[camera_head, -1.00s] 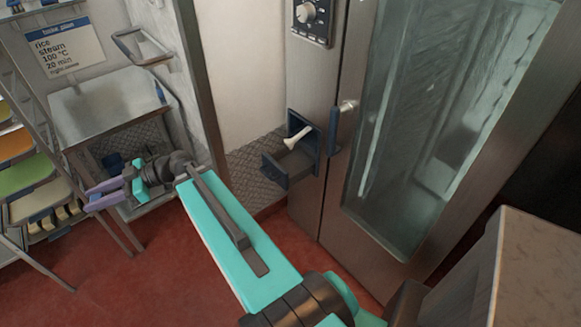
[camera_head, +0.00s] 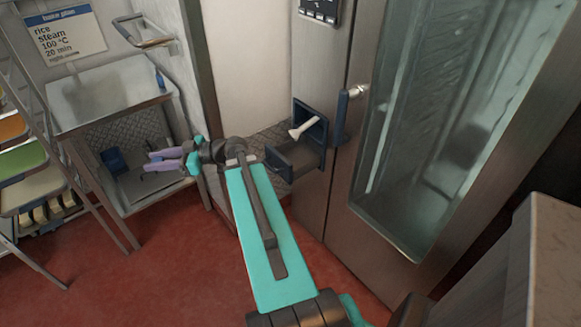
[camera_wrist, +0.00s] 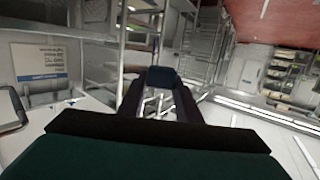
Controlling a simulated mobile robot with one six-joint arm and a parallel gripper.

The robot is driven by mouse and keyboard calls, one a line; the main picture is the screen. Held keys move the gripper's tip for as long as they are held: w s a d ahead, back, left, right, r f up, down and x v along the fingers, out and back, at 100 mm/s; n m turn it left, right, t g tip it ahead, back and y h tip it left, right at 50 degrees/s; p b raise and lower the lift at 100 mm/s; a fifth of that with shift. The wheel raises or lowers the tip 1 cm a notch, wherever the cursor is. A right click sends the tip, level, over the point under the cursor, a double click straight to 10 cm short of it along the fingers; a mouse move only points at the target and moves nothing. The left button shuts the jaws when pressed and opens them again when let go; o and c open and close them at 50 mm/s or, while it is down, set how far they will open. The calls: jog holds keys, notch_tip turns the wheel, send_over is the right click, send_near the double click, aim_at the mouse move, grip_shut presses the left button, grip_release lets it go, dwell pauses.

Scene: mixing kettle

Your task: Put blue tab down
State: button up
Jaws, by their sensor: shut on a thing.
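My gripper (camera_head: 148,161), with pale purple fingers, is stretched out at the left, in front of the lower part of the steel table. In the wrist view my gripper (camera_wrist: 160,92) shows two dark fingers closed on a small dark blue block, which looks like the blue tab (camera_wrist: 160,75). It sits at the fingertips, clear of any surface that I can make out.
A steel table (camera_head: 105,92) with a small blue piece (camera_head: 160,78) at its right edge stands beyond my gripper. A tray rack (camera_head: 25,155) is at the left. An open blue-framed drawer (camera_head: 297,158) with a white handle juts from the steel cabinet (camera_head: 345,215). Red floor is clear below.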

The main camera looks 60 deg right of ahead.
jog(key=s+d+f+m+t+h+b, duration=0.15)
jog(key=s+d+f+b, duration=0.3)
jog(key=d, duration=0.45)
jog(key=s+d+f+m+h+b, duration=0.25)
jog(key=d+f+b, duration=0.2)
jog(key=d, duration=0.35)
jog(key=s+d+f+m+t+h+b, duration=0.1)
jog(key=s+d+f+h+b, duration=0.3)
jog(key=d, duration=0.5)
jog(key=s+d+f+m+h+b, duration=0.3)
jog(key=s+d+f+b, duration=0.2)
jog(key=s+d+b, duration=0.2)
jog(key=s+d+f+m+h+b, duration=0.2)
jog(key=s+d+f+b, duration=0.4)
jog(key=s+d, duration=0.5)
jog(key=s+h+b, duration=0.1)
jog(key=s, duration=0.3)
jog(key=shift+d+m, duration=0.35)
jog(key=shift+m, duration=0.05)
jog(key=x, duration=0.4)
jog(key=r+b+x, duration=0.1)
jog(key=x, duration=0.4)
jog(key=r+x, duration=0.1)
jog(key=x, duration=0.4)
jog(key=shift+w+d+f+b, duration=0.1)
jog(key=shift+d+b, duration=0.1)
jog(key=shift+b, duration=0.15)
